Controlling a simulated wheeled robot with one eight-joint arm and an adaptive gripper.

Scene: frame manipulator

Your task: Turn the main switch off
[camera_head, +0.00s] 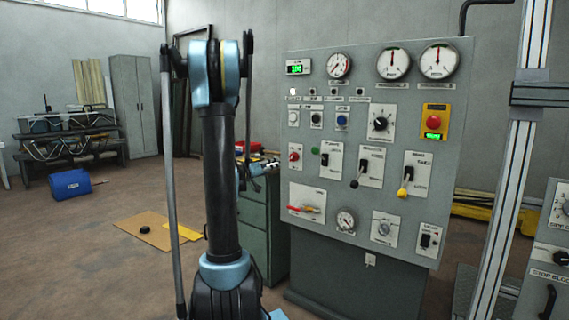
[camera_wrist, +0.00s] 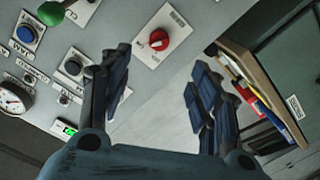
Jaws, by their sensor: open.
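A red rotary knob (camera_head: 294,157) on a white plate sits at the left edge of the grey control panel (camera_head: 300,255). It looks like the main switch, but its label is too small to read. In the wrist view the red knob (camera_wrist: 158,40) appears beyond and between my fingers, its pale pointer mark tilted. My gripper (camera_wrist: 160,65) is open, with nothing between its fingers and apart from the knob. In the head view my arm stands left of the panel and the gripper is mostly hidden behind it.
A green button (camera_wrist: 50,12), a blue button (camera_wrist: 27,34) and a black knob (camera_wrist: 72,67) are near the red knob. A green cabinet (camera_head: 258,235) with items on top stands left of the panel.

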